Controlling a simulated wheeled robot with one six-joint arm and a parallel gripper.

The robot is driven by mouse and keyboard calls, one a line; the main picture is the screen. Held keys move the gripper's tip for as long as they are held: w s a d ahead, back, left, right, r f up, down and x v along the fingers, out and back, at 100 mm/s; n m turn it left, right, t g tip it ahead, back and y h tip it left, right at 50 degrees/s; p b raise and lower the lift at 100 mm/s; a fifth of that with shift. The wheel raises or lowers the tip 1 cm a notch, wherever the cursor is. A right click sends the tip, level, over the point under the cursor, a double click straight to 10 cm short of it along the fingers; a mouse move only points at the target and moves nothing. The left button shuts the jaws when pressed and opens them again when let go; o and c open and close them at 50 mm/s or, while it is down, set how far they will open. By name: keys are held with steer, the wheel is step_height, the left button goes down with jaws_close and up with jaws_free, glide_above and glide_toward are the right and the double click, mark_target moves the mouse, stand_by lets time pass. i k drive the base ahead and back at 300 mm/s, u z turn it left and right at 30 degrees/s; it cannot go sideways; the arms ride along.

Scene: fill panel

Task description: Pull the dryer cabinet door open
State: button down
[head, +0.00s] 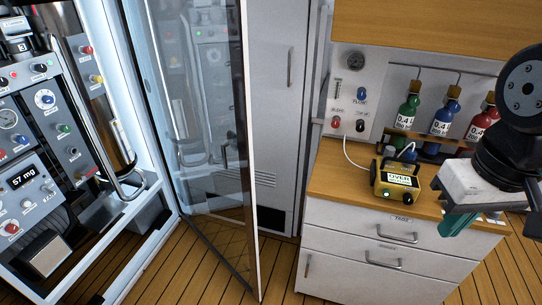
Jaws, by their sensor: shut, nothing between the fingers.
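The glass door (205,130) of the lit cabinet at the left stands swung out from the cabinet frame (165,215), with a wide gap between its near edge and the cabinet front. I take this for the dryer cabinet door. My gripper (447,215) is at the right, above the right end of the wooden counter, far from the door. It is shut and holds nothing. A teal part (456,224) shows at its fingers.
A yellow device (395,183) stands on the counter (335,180) above drawers (390,240). Green, blue and red bottles (441,118) hang behind it. A tall white cabinet (270,110) stands behind the door. Bare plank floor (280,270) lies between door and drawers.

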mark_target(236, 10)
steer(key=z, duration=0.35)
steer(key=k, duration=0.7)
steer(key=u, duration=0.85)
steer(key=i, duration=0.95)
steer(key=u, duration=0.6)
